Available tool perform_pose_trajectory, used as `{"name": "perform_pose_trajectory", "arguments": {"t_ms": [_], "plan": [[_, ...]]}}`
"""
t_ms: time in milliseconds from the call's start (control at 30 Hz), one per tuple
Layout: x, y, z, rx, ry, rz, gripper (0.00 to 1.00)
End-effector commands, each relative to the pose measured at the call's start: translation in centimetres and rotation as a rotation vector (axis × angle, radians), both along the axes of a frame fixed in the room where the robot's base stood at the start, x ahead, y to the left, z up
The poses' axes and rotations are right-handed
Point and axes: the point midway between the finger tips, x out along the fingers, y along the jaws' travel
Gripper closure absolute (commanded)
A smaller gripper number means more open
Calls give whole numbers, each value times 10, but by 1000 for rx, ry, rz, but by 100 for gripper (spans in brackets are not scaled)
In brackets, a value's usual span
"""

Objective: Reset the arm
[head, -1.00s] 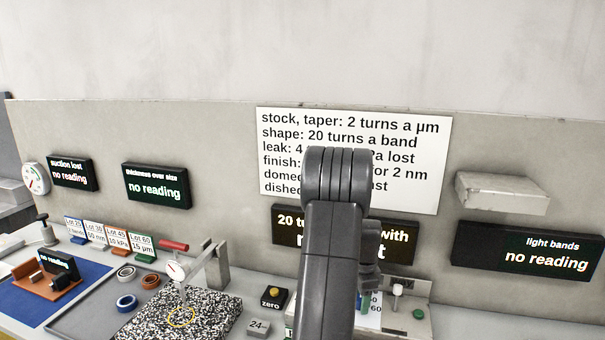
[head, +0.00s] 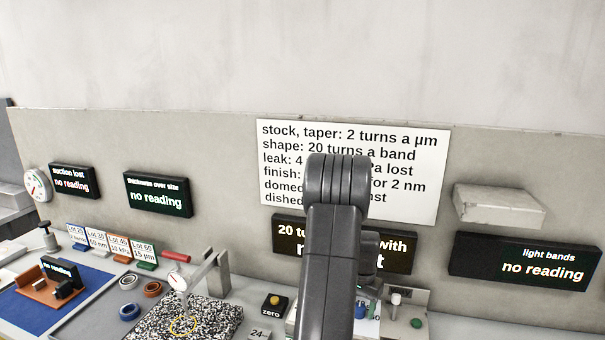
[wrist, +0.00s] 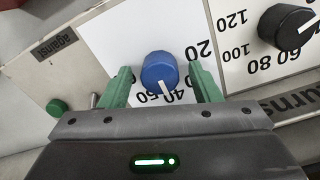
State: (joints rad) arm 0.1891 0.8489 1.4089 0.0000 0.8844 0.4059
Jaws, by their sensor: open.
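My arm (head: 335,235) rises in the middle of the head view and hides part of the bench and wall panel behind it. My gripper (wrist: 160,88) shows in the wrist view with its two green fingers apart. A blue knob (wrist: 159,72) with a white pointer line stands between the fingers, with a gap on each side. The knob sits on a white dial plate with numbers. In the head view the gripper is mostly hidden by the arm.
A black knob (wrist: 287,27) on a second dial is at the right in the wrist view, and a green button (wrist: 57,107) is at the left. A dial gauge (head: 177,282) stands over a speckled plate (head: 205,318). A grey block (head: 498,205) juts from the panel.

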Motion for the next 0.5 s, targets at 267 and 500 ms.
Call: {"name": "perform_pose_trajectory", "arguments": {"t_ms": [267,500], "plan": [[0,0,3,1,1,225,43],[0,0,3,1,1,415,43]]}}
